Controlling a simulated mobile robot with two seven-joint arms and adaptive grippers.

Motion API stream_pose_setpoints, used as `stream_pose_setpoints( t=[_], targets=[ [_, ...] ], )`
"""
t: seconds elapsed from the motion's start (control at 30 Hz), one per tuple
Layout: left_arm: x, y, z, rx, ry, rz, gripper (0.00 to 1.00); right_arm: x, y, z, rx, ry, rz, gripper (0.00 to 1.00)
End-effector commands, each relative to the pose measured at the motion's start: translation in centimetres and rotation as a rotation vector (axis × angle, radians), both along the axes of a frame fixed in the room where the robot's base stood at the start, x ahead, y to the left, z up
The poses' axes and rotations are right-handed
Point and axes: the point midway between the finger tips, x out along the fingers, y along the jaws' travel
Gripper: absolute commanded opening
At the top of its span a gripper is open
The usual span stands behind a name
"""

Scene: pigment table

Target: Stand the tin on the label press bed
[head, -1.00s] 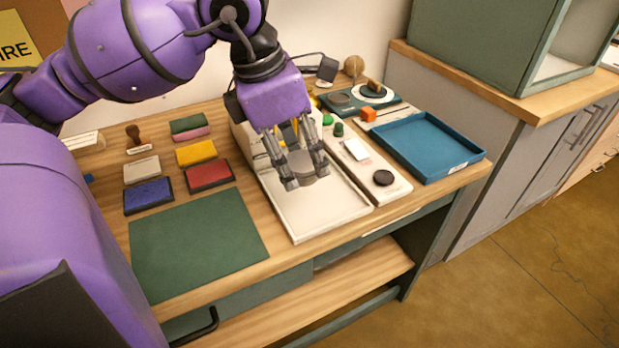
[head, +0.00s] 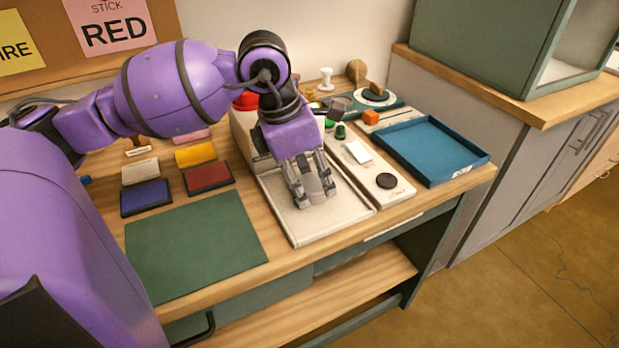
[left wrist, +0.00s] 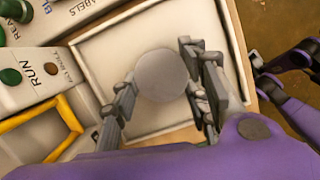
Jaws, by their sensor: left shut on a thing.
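The tin is a plain grey round piece; its flat round top (left wrist: 162,75) faces the left wrist camera. My left gripper (head: 316,198) is shut on it, with one finger on each side; in the left wrist view the fingers (left wrist: 160,92) flank it. The label press bed (head: 287,220) is a pale flat tray with a low rim. The tin is upright over this bed, low down; whether its base touches is hidden. Dark and purple parts of my right arm show at the right edge of the left wrist view; its jaw state is unclear.
The press body (head: 246,135) stands behind the bed. A white strip (head: 398,190) with a black disc (head: 386,181) lies to its right, then a blue tray (head: 424,172). A green mat (head: 195,245) and colored pads lie left. The bed's front is clear.

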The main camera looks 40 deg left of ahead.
Motion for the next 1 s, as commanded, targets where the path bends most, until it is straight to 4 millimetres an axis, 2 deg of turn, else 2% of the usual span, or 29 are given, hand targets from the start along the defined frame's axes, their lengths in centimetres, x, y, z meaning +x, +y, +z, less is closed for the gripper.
stream_pose_setpoints(
  t=[0.1,0.13,0.27,0.67,0.77,1.0],
  targets=[
    [0.0,0.0,-0.3,0.001,0.001,0.000,0.14,0.2,0.0,-0.2,0.001,-0.003,0.001,0.40],
    [0.0,0.0,-0.4,0.001,0.001,0.000,0.43,0.3,0.0,-0.2,0.001,-0.004,0.001,0.40],
    [0.0,0.0,-0.3,0.000,0.000,0.000,0.60,0.6,0.1,-0.1,0.001,-0.009,0.002,0.40],
    [0.0,0.0,0.4,0.000,-0.001,0.000,0.61,0.6,0.1,0.2,0.001,-0.010,0.003,0.40],
    [-0.3,0.3,1.6,0.002,-0.002,0.001,0.61,0.4,0.0,0.4,0.000,-0.009,0.002,0.40],
    [-1.5,1.0,6.6,0.002,-0.002,0.001,0.61,0.2,0.0,1.2,-0.003,-0.009,0.005,0.40]
  ],
)
